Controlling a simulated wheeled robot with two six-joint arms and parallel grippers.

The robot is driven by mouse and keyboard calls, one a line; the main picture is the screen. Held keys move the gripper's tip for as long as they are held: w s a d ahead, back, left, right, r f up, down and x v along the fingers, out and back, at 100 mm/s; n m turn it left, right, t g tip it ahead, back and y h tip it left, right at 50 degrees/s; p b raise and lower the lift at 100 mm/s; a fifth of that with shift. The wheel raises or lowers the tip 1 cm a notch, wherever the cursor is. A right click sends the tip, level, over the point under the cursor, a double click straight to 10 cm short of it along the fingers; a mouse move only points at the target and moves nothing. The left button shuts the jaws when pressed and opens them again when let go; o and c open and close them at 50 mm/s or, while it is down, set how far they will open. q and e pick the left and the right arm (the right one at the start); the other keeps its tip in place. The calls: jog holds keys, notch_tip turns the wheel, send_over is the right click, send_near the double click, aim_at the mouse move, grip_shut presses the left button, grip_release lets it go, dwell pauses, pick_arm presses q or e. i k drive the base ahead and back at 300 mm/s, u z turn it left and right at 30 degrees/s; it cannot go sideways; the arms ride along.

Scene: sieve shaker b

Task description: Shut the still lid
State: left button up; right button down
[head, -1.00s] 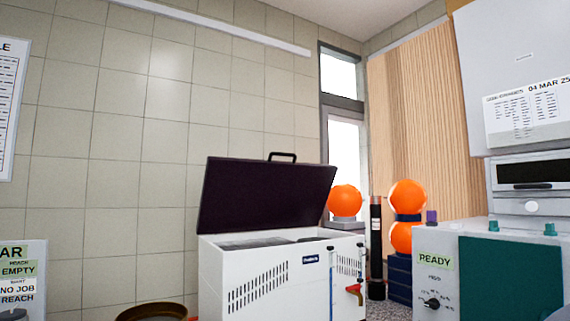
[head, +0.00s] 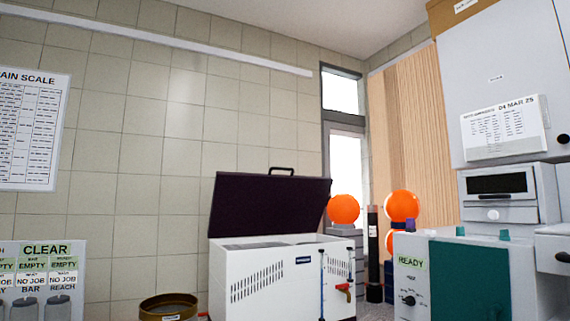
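The still (head: 270,285) is a white box with vent slots, a blue tube and a red-handled tap at its front right. Its dark lid (head: 268,206) stands raised and tilted back, with a black handle (head: 282,171) on its top edge. The top opening of the still shows under the lid. Neither of my grippers is in the head view.
A round brown pan (head: 168,307) is left of the still. To the right are a black cylinder (head: 373,250), orange spheres (head: 402,205) and a white and teal machine (head: 468,275) marked READY. A board (head: 45,275) marked CLEAR is at lower left.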

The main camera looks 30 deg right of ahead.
aim_at(243, 204)
jog(key=u, duration=0.05)
jog(key=k, duration=0.5)
jog(key=z, duration=1.05)
jog(key=i, duration=1.55)
jog(key=u, duration=0.95)
jog(key=i, duration=0.6)
jog(key=u, duration=0.5)
